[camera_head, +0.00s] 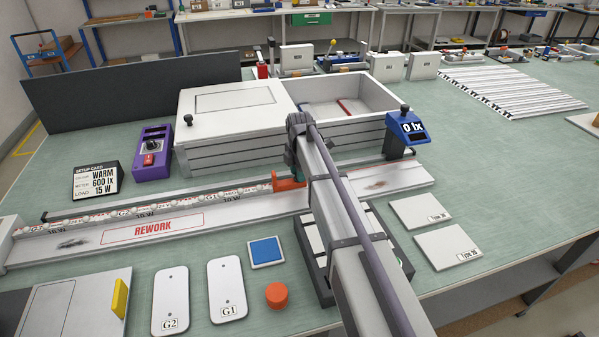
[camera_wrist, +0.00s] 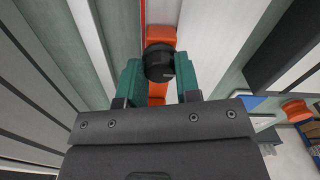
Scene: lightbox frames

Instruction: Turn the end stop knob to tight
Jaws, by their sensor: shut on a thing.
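The end stop is an orange block (camera_head: 286,183) at the right end of the strip rail, partly hidden behind my arm. In the wrist view the orange end stop (camera_wrist: 161,35) carries a round black knob (camera_wrist: 159,61) on top. My gripper (camera_wrist: 160,75) has its two teal fingers on either side of this knob, shut on it. In the head view my gripper (camera_head: 298,174) shows only as a bit of teal beside the orange block; the knob is hidden there. I cannot read any tight or loose mark on the knob.
A white box (camera_head: 235,110) with a closed lid and an open bay stands behind the rail. A blue meter (camera_head: 407,128) reads 0 lx. A setup card (camera_head: 97,181) and a purple control box (camera_head: 152,153) stand left. A loose orange disc (camera_head: 277,296) lies in front.

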